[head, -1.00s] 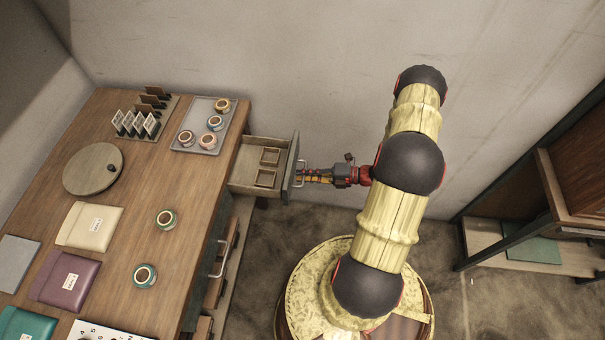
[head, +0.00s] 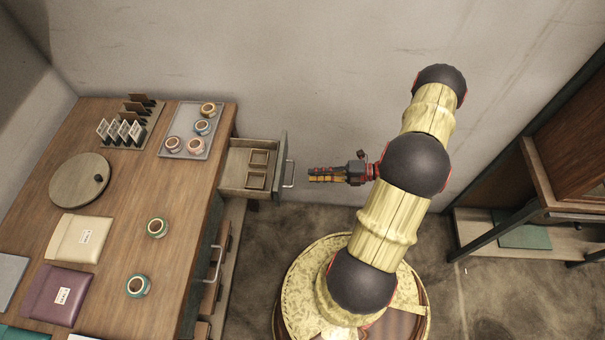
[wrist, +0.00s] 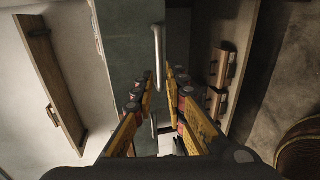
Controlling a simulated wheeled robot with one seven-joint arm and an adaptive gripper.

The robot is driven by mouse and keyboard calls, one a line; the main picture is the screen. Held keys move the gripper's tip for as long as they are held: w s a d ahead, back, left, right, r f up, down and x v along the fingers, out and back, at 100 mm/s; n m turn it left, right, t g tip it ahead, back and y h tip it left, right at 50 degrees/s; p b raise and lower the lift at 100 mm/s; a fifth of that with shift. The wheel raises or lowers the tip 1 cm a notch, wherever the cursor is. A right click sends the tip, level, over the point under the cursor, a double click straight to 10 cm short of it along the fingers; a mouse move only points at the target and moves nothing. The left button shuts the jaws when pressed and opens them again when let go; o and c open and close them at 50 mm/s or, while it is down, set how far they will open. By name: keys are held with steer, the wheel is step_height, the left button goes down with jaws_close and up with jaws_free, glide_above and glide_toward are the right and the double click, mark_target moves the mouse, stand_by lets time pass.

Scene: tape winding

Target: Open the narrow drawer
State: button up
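The narrow drawer (head: 234,176) stands pulled out from the far right end of the wooden desk. Two small square frames lie in it. Its dark green front carries a metal bar handle (head: 289,174). In the wrist view, the handle (wrist: 157,45) shows ahead of the fingertips on the green drawer front (wrist: 130,35).
The desk (head: 120,190) holds a tray (head: 197,152) of tape rolls, a round board (head: 78,182) and several pouches. Another drawer handle (head: 214,262) is nearer on the desk's side. A shelf unit (head: 525,235) stands at right.

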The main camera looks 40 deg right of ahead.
steer(key=v, duration=0.3)
steer(key=shift+s+d, duration=0.2)
stand_by(0.5)
